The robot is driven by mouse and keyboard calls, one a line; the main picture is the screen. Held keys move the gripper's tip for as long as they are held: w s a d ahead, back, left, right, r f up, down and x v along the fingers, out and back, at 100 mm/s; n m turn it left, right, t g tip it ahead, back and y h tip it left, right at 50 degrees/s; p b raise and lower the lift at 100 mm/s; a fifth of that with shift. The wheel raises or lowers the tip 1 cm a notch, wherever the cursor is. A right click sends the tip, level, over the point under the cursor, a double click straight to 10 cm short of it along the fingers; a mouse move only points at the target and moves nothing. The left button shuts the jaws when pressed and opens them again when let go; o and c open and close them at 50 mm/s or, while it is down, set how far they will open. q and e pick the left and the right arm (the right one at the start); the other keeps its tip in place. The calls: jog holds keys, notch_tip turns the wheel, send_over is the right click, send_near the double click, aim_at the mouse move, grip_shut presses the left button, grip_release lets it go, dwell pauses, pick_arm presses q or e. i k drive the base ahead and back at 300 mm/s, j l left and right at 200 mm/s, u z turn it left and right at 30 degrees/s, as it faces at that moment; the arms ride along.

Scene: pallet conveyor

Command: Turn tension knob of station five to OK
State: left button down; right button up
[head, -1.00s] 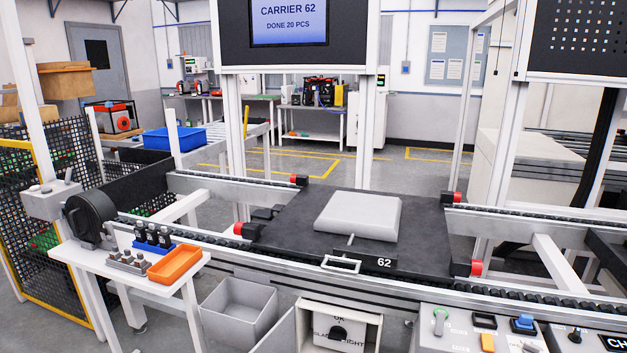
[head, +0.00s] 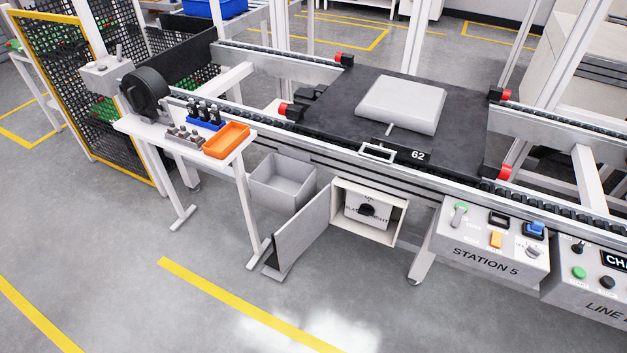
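The tension knob (head: 367,209) is a black knob on a white plate inside an open white box (head: 399,228) under the conveyor. The plate has "OK" above the knob, with slack and tight lettering partly covered beside it. Which way the knob points is too small to tell. The box's grey door (head: 302,232) hangs open to the left. The "STATION 5" control panel (head: 486,257) stands to the right of the box. Neither of my grippers is in view.
Carrier 62 (head: 340,120) sits on the conveyor with a grey block (head: 400,103) on it. A white side table (head: 150,130) with an orange tray (head: 226,140) stands at left. The floor in front is clear.

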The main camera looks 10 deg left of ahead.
aim_at(366, 209)
jog(key=j+z, duration=0.15)
jog(key=z, duration=0.3)
jog(key=i+j+z, duration=0.1)
jog(key=z, duration=0.35)
jog(key=j+z, duration=0.15)
jog(key=j, duration=0.35)
jog(key=j+z, duration=0.15)
jog(key=j, duration=0.35)
jog(key=k+j+z, duration=0.1)
jog(key=j, duration=0.4)
jog(key=j+z, duration=0.15)
jog(key=j, duration=0.4)
jog(key=k+j+z, duration=0.15)
jog(key=j, duration=0.3)
jog(key=k+j, duration=0.75)
